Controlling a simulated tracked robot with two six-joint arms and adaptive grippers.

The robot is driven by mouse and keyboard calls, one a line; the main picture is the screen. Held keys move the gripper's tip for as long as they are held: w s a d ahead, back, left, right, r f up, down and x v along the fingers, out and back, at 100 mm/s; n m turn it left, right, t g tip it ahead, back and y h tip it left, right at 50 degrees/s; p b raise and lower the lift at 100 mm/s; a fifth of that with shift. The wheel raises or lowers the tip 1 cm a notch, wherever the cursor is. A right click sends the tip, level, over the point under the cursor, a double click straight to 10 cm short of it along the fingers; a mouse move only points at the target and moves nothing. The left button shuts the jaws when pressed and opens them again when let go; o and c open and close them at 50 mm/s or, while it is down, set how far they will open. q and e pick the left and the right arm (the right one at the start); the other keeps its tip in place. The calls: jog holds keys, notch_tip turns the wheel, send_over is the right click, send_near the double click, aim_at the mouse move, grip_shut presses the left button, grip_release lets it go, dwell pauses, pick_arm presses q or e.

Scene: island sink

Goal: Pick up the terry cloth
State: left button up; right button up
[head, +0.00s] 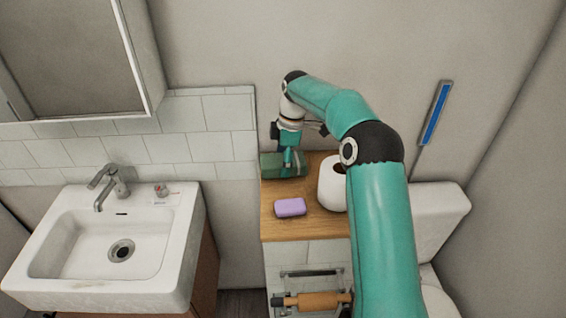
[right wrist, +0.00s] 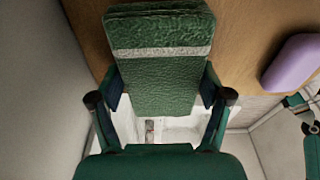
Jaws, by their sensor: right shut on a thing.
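The terry cloth (head: 270,166) is a rolled or folded green cloth with a pale stripe, at the back left of the wooden counter top. It also fills the upper middle of the right wrist view (right wrist: 157,83). My right gripper (head: 288,163) reaches down on it from above and is shut on it, with one finger at each side of the cloth in the right wrist view (right wrist: 160,97). I cannot tell whether the cloth touches the wood or hangs just above it. My left gripper is not in view.
A purple soap bar (head: 290,207) lies in front of the cloth on the wooden top (head: 277,228). A white paper roll (head: 331,186) stands to the right, close to my right arm. A white sink (head: 105,245) is at the left, with a gap between. The wall is close behind.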

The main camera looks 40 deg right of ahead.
notch_tip(320, 180, up, 11)
jog(key=shift+w+f+p, duration=0.1)
jog(key=shift+f+p, duration=0.1)
jog(key=shift+p, duration=1)
notch_tip(320, 180, up, 9)
jog(key=p, duration=0.5)
jog(key=shift+p, duration=0.35)
jog(key=o, duration=0.6)
jog(key=shift+c, duration=0.2)
jog(key=c, duration=0.4)
jog(key=b, duration=0.6)
send_over(288, 204)
jog(key=f, duration=1)
jog(key=shift+d+f, duration=0.2)
jog(key=shift+f, duration=0.1)
jog(key=shift+c, duration=0.2)
jog(key=shift+s+f+b, duration=0.2)
jog(key=shift+f+b, duration=2.4)
jog(key=shift+f, duration=0.4)
